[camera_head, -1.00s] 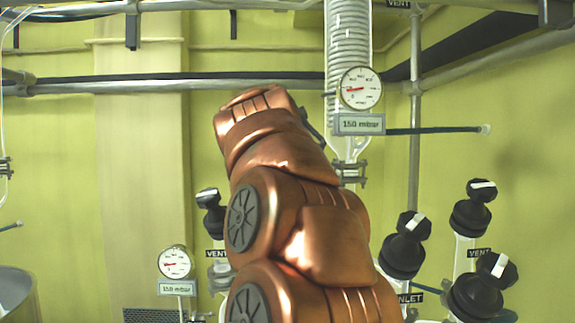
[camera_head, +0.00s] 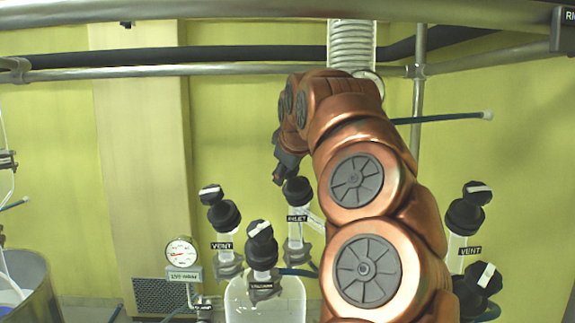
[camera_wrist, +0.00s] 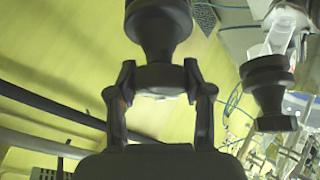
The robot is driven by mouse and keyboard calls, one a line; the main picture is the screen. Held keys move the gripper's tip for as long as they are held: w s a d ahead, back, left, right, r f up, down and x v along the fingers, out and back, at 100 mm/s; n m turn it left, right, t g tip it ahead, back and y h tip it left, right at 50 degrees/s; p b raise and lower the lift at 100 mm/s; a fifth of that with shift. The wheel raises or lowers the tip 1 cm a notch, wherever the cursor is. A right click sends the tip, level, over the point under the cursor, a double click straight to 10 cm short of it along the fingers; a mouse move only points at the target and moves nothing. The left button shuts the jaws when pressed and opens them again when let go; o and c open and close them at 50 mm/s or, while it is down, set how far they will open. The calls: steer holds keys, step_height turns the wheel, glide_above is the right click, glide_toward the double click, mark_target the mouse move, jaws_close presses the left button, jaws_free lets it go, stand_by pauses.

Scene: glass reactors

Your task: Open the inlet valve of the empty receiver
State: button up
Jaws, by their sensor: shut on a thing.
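A clear glass receiver (camera_head: 265,304) stands low in the middle of the head view; no coloured liquid shows in its visible part. Its black inlet valve (camera_head: 297,190) rises at the back above a label reading INLET. My gripper (camera_head: 283,178) reaches down to this valve's top from the upper left. In the wrist view, my gripper (camera_wrist: 160,72) has one finger on each side of a black valve knob (camera_wrist: 160,28) and is shut on it. The fingers and my arm hide the inlet knob's marker. The receiver's vent valve (camera_head: 222,212) stands to the left.
Another black valve (camera_head: 261,246) stands in front on the same receiver. A pressure gauge (camera_head: 181,252) marked 150 mbar is at left. More black valves, one labelled VENT (camera_head: 466,208), stand right of my arm. A metal rail (camera_head: 200,80) crosses above.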

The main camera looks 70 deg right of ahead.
stand_by(0.5)
steer(key=o, duration=1.2)
steer(key=shift+c, duration=0.2)
steer(key=shift+r, duration=0.1)
steer(key=v, duration=0.7)
steer(key=shift+s+a+r, duration=0.1)
steer(key=shift+a, duration=0.05)
